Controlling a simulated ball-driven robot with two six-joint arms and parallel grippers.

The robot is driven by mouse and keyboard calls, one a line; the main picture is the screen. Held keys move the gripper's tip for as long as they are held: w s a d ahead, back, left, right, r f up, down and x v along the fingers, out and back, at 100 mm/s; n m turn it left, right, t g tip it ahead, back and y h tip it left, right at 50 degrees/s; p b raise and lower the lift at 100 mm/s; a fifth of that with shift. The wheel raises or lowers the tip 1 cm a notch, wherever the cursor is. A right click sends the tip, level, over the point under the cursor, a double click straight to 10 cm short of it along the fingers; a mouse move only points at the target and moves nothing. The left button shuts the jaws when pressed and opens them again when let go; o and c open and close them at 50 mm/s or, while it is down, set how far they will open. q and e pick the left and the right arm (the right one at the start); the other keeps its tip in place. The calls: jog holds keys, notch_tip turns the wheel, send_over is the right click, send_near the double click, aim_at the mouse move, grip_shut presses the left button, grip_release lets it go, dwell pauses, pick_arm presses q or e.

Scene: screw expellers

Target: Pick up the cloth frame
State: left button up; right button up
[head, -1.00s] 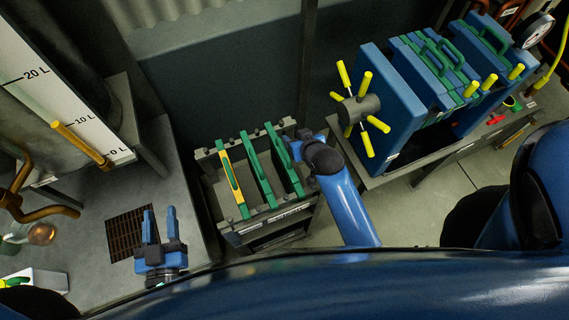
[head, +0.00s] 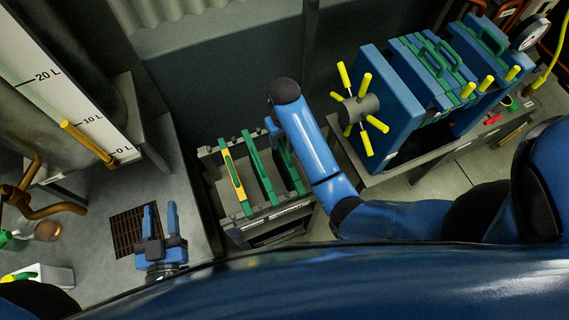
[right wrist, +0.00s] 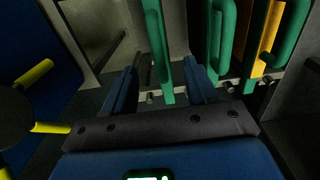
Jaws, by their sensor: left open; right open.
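Three upright frames stand in a grey rack in the head view: a yellow one with a green handle (head: 235,178), a middle green one (head: 260,170) and a right green one (head: 290,168). I cannot tell which is the cloth frame. My right gripper (head: 271,126) is mostly hidden behind its arm, near the right green frame. In the right wrist view its open jaws (right wrist: 161,88) have that green frame (right wrist: 156,45) lined up between them, not clamped; the depth is unclear. My left gripper (head: 161,220) is open and empty over the floor grate.
The grey rack (head: 229,222) stands beside the bench (head: 385,178) with the blue press (head: 384,105) and its yellow-handled wheel (head: 361,110). A tank with a litre scale (head: 62,85) stands at left. A white box (head: 50,277) sits at lower left.

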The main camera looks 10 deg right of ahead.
jog(key=shift+d+f+p, duration=0.1)
jog(key=shift+f+p, duration=0.55)
jog(key=shift+f, duration=3.95)
grip_shut()
jog(key=shift+r, duration=0.1)
